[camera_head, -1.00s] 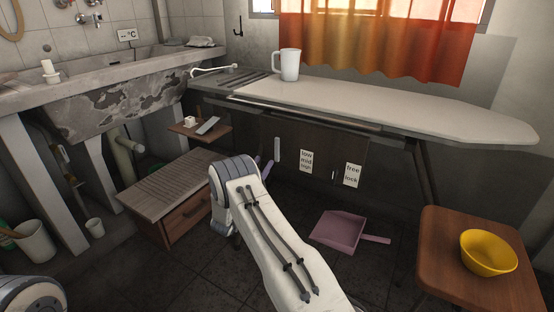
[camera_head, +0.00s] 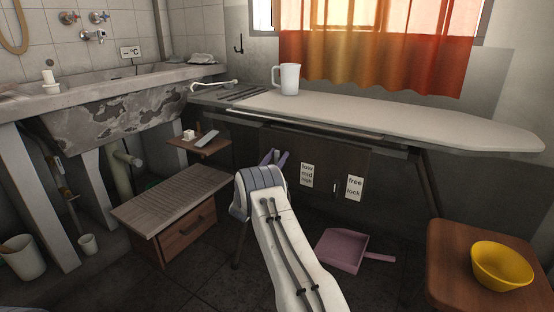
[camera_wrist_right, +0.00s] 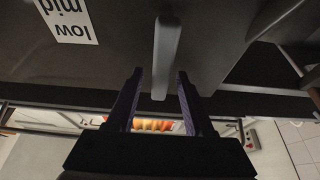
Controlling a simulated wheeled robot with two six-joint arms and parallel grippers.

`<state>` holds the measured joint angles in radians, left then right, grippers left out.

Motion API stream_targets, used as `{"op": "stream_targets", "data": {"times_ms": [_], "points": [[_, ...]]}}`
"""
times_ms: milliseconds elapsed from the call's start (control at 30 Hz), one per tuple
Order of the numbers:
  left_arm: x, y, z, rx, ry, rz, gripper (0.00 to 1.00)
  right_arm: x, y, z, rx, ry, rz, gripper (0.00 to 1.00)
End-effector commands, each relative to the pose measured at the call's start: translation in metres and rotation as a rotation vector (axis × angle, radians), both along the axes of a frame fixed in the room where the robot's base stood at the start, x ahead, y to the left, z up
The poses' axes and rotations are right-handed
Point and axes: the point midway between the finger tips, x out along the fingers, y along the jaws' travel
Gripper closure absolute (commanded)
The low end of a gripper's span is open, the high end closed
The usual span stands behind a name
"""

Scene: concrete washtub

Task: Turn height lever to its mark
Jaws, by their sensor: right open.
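The height lever (camera_wrist_right: 167,45) is a plain grey bar on the dark panel under the ironing board. In the right wrist view, which is upside down, its end lies between the two fingers of my right gripper (camera_wrist_right: 160,76). The gripper is open, with a gap on each side of the bar. In the head view my right gripper (camera_head: 274,157) reaches the panel and hides most of the lever. A label (camera_head: 307,175) reading low, mid, high is right of it; part of this label also shows in the wrist view (camera_wrist_right: 68,20). My left gripper is out of view.
A second label (camera_head: 354,188) reads free, lock, with a small handle (camera_head: 335,188) beside it. The ironing board (camera_head: 400,115) overhangs the panel. A drawer unit (camera_head: 175,215) stands left of my arm; a pink dustpan (camera_head: 341,250) and a stool (camera_head: 450,255) are to the right.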

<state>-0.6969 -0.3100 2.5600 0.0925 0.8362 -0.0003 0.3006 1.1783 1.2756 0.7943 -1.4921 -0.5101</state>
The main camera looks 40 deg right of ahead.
Motion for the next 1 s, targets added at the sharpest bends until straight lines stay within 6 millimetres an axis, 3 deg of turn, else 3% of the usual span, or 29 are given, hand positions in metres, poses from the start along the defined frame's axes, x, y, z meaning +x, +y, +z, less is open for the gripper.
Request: {"op": "stream_targets", "data": {"times_ms": [67, 200, 233, 1000], "points": [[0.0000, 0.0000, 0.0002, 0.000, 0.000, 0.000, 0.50, 0.0000, 0.0001, 0.0002, 0.000, 0.000, 0.000, 0.47], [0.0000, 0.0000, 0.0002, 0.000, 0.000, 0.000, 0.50, -0.0002, 0.0002, 0.0000, 0.000, 0.000, 0.000, 0.97], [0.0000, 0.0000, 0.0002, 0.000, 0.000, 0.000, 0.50, -0.0001, 0.0002, -0.0001, 0.000, 0.000, 0.000, 1.00], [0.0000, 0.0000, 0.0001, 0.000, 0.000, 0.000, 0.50, -0.0003, 0.0005, -0.0011, 0.001, 0.001, 0.000, 1.00]]}}
